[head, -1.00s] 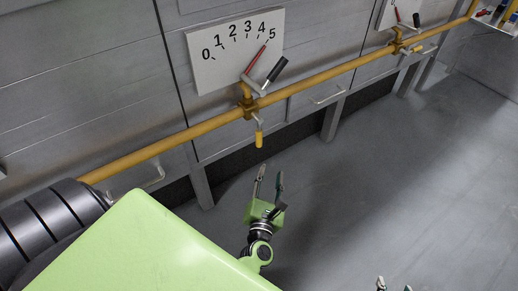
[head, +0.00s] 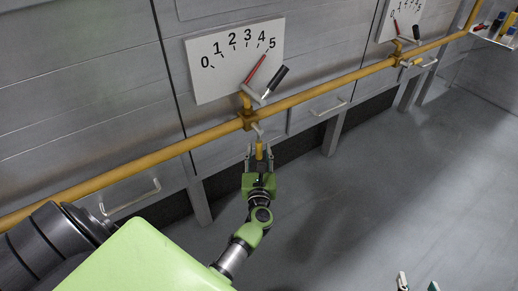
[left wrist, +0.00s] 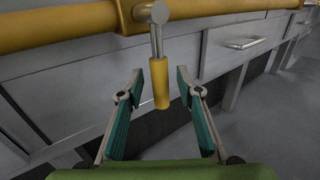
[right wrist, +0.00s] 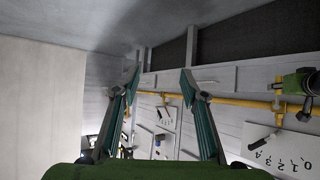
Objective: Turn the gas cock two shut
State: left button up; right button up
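The near gas cock sits on the yellow pipe, with its yellow handle (head: 259,150) hanging straight down below the gauge board (head: 225,80). The red needle (head: 256,69) there points between 4 and 5. My left gripper (head: 259,158) is open below the pipe, with a finger on each side of the handle. In the left wrist view the handle (left wrist: 160,84) hangs between the fingers, with gaps on both sides. A second cock (head: 411,63) with its own gauge is further right; no label tells which is number two. My right gripper (head: 418,284) is open and empty at the bottom edge.
The yellow pipe (head: 340,70) runs along the grey metal wall panels. A drawer handle (head: 130,198) sticks out at the left. A shelf (head: 495,36) with small items is at the far right. The grey floor on the right is clear.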

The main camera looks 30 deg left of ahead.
pick_arm(q)
jog(key=shift+x, duration=0.95)
grip_shut()
